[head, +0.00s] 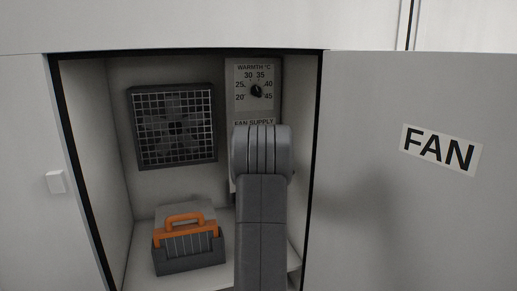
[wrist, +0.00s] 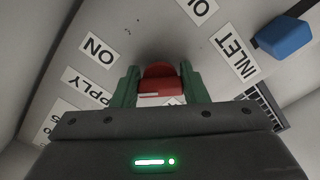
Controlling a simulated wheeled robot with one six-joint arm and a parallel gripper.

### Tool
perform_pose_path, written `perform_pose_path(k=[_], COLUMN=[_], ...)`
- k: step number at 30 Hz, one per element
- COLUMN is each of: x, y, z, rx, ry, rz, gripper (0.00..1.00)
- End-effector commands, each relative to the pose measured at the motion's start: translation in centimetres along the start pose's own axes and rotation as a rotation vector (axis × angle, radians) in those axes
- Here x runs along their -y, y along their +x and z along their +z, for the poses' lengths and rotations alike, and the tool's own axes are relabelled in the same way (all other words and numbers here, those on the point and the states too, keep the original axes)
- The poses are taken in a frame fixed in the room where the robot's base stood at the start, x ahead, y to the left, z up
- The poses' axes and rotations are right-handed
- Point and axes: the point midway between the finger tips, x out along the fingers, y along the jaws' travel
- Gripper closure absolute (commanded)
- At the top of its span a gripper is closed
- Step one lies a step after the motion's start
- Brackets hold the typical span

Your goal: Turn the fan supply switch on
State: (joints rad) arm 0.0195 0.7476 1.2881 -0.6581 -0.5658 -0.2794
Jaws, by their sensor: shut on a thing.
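The fan supply switch is a red knob (wrist: 158,75) with a pale mark on it, seen in the wrist view. My gripper (wrist: 160,86) has its green fingers on either side of the knob and is shut on it. An "ON" label (wrist: 97,48) lies on the panel to the upper left of the knob. Another label is cut off at the top edge. In the head view my arm hides the switch; only the "FAN SUPPLY" label (head: 254,123) shows above it. I cannot tell which setting the knob points to.
The switch is inside an open cabinet, its "FAN" door (head: 395,190) swung to the right. A warmth dial (head: 257,90) sits above the label. A fan grille (head: 176,127) and an orange-handled box (head: 187,245) are to the left. A blue part (wrist: 284,37) is near the "INLET" label (wrist: 237,55).

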Motion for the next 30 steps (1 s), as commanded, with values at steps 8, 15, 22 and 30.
perform_pose_path(k=[8,15,22,30], x=[0.1,0.1,0.0,0.1], y=[0.0,0.0,-0.3,-4.4], z=[0.1,0.1,0.1,0.2], rx=[0.003,0.002,0.001,0.002], ry=[0.003,0.002,0.001,0.000], rz=[-0.002,-0.001,0.000,0.001], gripper=[0.83,0.38,0.38,0.38])
